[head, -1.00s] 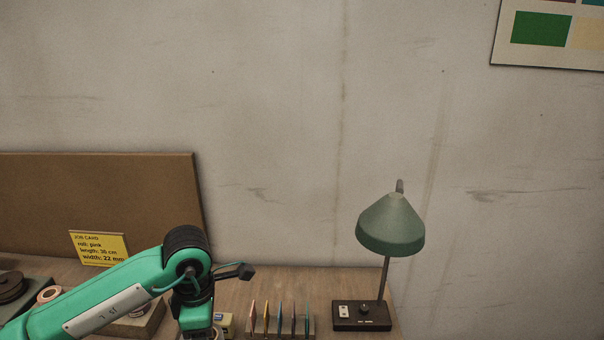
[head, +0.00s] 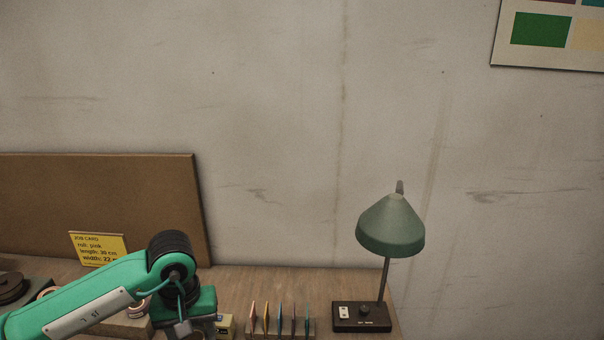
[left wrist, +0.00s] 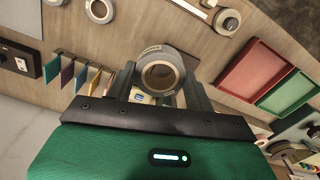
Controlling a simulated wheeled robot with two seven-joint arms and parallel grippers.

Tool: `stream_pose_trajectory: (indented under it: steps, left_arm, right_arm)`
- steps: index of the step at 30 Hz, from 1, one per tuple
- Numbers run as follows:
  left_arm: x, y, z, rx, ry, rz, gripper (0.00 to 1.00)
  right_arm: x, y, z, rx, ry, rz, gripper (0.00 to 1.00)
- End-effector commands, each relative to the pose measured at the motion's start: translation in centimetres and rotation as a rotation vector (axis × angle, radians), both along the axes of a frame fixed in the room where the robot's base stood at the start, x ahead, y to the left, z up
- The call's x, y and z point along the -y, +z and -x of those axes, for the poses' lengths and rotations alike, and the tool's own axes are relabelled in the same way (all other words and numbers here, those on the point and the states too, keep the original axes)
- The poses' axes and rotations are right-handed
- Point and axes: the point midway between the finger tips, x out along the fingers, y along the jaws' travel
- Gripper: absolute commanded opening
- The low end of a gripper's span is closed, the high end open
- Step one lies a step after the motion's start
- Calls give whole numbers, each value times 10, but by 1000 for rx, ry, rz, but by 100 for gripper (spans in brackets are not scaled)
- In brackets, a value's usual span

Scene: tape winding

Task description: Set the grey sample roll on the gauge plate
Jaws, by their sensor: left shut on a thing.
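A grey roll (left wrist: 172,57) with an open round core shows in the left wrist view. It sits between the two dark fingers of my left gripper (left wrist: 160,86), which is shut on it. The tabletop shows beyond the roll. In the head view only my left arm and the green gripper body show at the bottom left; its fingertips and the roll are hidden there. I cannot clearly identify the gauge plate; a pale flat piece (left wrist: 194,7) lies at the top of the left wrist view. My right gripper is in neither view.
Several coloured upright dividers (head: 280,320) stand right of my left arm. A green lamp (head: 391,226) stands further right. A yellow job card (head: 98,248) leans against a brown board (head: 100,195). A red tray (left wrist: 256,70) and a green tray (left wrist: 287,95) show in the left wrist view.

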Motion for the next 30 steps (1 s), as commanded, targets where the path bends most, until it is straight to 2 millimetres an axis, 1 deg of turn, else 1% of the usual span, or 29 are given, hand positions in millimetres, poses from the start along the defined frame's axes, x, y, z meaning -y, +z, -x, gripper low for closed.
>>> stream_pose_trajectory:
  steps: [3,8,11,15,18,30]
  left_arm:
    - [-2,-1,0,0,-119,0,32]
    - [-4,-2,1,0,-212,0,32]
    - [-5,-18,12,-3,-231,-4,32]
    - [-5,-47,36,-4,-236,-4,32]
    - [-5,-58,46,-1,-235,-3,32]
    - [-4,-61,48,0,-233,1,32]
  right_arm:
    - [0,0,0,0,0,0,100]
    - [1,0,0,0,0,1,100]
    - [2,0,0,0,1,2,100]
    - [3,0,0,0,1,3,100]
    - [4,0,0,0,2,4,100]
    - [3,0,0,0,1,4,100]
